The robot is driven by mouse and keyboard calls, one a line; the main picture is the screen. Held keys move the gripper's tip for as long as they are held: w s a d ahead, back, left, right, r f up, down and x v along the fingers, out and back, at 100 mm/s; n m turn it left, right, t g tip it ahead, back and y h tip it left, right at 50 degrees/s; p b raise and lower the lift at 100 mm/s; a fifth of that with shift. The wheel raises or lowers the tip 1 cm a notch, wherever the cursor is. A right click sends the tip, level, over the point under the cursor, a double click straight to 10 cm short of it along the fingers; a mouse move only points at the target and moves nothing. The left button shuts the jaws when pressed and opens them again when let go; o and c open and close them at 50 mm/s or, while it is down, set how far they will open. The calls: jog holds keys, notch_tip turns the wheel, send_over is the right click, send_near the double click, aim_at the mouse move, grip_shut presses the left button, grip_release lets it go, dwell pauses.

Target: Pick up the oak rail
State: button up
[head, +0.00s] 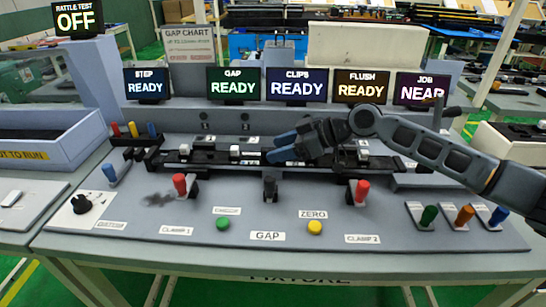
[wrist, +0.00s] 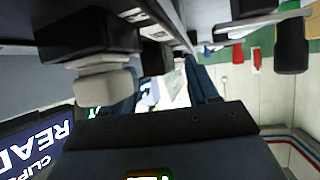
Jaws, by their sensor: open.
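I cannot make out an oak-coloured rail in either view. The long dark fixture (head: 205,158) with small white blocks runs across the middle of the console. My gripper (head: 274,149) reaches in from the right over this fixture, its blue-tipped fingers pointing left. In the wrist view my gripper (wrist: 168,95) has its two blue fingers apart, with nothing seen held between them. A white block (wrist: 104,87) on a black mount is close beside the left finger there. My gripper hides part of the fixture, and I cannot tell whether it touches it.
Red clamp handles (head: 180,184) and (head: 361,190) stand at the front, with a dark gap lever (head: 269,187) between them. Status screens (head: 297,85) line the back. A blue-grey tray (head: 45,150) is at left. Coloured handles (head: 464,214) stand at front right.

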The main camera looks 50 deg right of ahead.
jog(key=shift+c, duration=0.4)
grip_shut()
